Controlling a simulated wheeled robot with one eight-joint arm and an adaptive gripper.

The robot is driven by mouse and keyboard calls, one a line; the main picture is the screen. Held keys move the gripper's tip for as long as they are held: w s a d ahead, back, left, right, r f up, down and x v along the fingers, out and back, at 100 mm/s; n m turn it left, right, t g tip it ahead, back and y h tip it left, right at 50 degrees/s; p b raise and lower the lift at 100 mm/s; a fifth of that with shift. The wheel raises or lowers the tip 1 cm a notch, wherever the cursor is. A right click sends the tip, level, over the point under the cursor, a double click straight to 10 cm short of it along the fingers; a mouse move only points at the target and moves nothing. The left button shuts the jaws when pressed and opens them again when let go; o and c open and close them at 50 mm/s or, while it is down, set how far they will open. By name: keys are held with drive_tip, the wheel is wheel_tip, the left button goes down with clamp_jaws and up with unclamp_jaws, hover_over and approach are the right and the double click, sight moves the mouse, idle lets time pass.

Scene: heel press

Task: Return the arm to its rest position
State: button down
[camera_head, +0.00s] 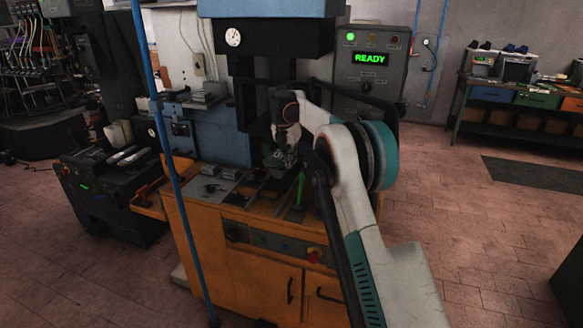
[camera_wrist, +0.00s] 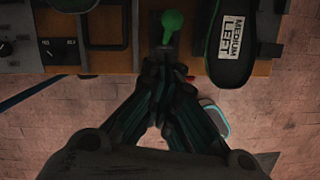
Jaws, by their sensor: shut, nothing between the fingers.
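My arm (camera_head: 350,190), white with teal joints, reaches over the orange press cabinet (camera_head: 215,235). My gripper (camera_head: 280,160) is in front of the press opening, above the worktop, and is small and dark there. In the wrist view my gripper (camera_wrist: 163,68) has its dark fingers together and empty. Its tips are just below a green-knobbed lever (camera_wrist: 172,22) in the picture; whether they touch its base I cannot tell. The green lever also shows in the head view (camera_head: 299,190).
A black sole-shaped piece labelled MEDIUM LEFT (camera_wrist: 236,40) lies right of the lever. The press (camera_head: 270,40) rises behind my gripper, and a control box reading READY (camera_head: 369,58) stands to its right. A blue pole (camera_head: 170,150) stands left. Brick floor (camera_head: 470,220) is open at right.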

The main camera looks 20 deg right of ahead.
drive_tip(key=shift+r, duration=0.35)
drive_tip(key=s+a+r+m+t+b, duration=0.1)
drive_tip(key=s+a+r+m, duration=0.1)
drive_tip(key=s+r+m, duration=0.45)
drive_tip(key=s+a+r+m+t+y, duration=0.1)
drive_tip(key=s+r+m, duration=0.15)
drive_tip(key=s, duration=0.75)
drive_tip(key=s+a+r+m+t+b, duration=0.1)
drive_tip(key=s+a+r+m, duration=0.1)
drive_tip(key=s+r+m, duration=0.45)
drive_tip(key=s+a+f+m, duration=0.1)
drive_tip(key=s+f+m, duration=0.2)
drive_tip(key=s, duration=0.7)
drive_tip(key=s+a+f+m+t+b, duration=0.1)
drive_tip(key=s+f+m, duration=0.3)
drive_tip(key=s, duration=0.5)
drive_tip(key=s+a+f+m+t+y, duration=0.1)
drive_tip(key=s+f+m, duration=0.3)
drive_tip(key=s, duration=0.6)
wheel_tip(320, 180, down, 2)
drive_tip(key=shift+s+f+b, duration=0.15)
drive_tip(key=shift+s+b, duration=0.2)
drive_tip(key=shift+b, duration=0.05)
